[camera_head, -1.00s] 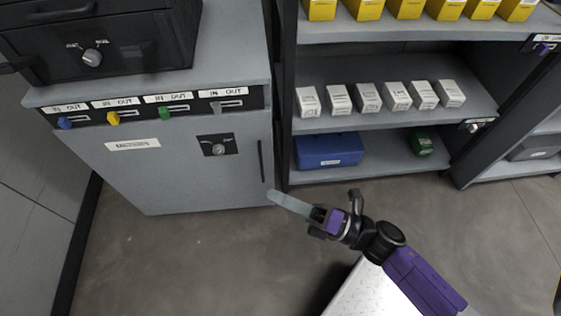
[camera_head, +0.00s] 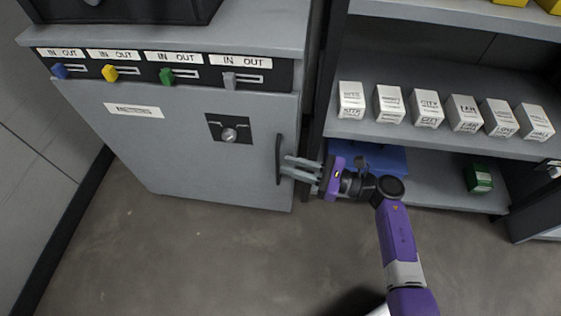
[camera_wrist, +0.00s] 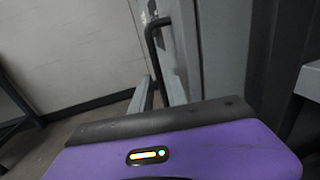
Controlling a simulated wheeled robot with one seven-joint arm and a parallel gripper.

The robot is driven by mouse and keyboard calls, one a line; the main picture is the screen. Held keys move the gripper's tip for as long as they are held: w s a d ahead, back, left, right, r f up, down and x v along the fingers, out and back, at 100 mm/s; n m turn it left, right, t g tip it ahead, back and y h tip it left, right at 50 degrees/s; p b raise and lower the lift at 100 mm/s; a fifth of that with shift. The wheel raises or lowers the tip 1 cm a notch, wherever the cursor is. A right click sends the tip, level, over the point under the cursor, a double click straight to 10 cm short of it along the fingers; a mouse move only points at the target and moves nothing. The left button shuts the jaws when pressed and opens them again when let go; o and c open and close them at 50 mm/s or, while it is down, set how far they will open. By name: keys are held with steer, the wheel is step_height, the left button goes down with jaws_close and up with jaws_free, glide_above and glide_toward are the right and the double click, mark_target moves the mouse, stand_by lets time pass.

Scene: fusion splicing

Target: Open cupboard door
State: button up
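The grey cupboard door (camera_head: 180,150) is shut, with a dark upright bar handle (camera_head: 278,160) at its right edge. The handle also shows in the wrist view (camera_wrist: 151,42), ahead of the fingers. My gripper (camera_head: 285,166) is open, its two pale fingers apart and pointing left at the handle. Its tips (camera_wrist: 158,82) are right at or just short of the bar; I cannot tell whether they touch it. A round knob (camera_head: 229,135) on a black plate sits on the door, left of the handle.
Above the door are blue, yellow, green and grey sliders (camera_head: 229,80) marked IN and OUT. To the right, a shelf (camera_head: 440,145) holds white boxes (camera_head: 427,108), with a blue bin (camera_head: 375,157) and green box (camera_head: 479,178) below. The floor (camera_head: 190,250) before the door is clear.

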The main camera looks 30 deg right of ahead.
mark_target(278, 162)
steer(key=shift+x, duration=2.1)
steer(key=shift+c, duration=0.4)
jaws_close()
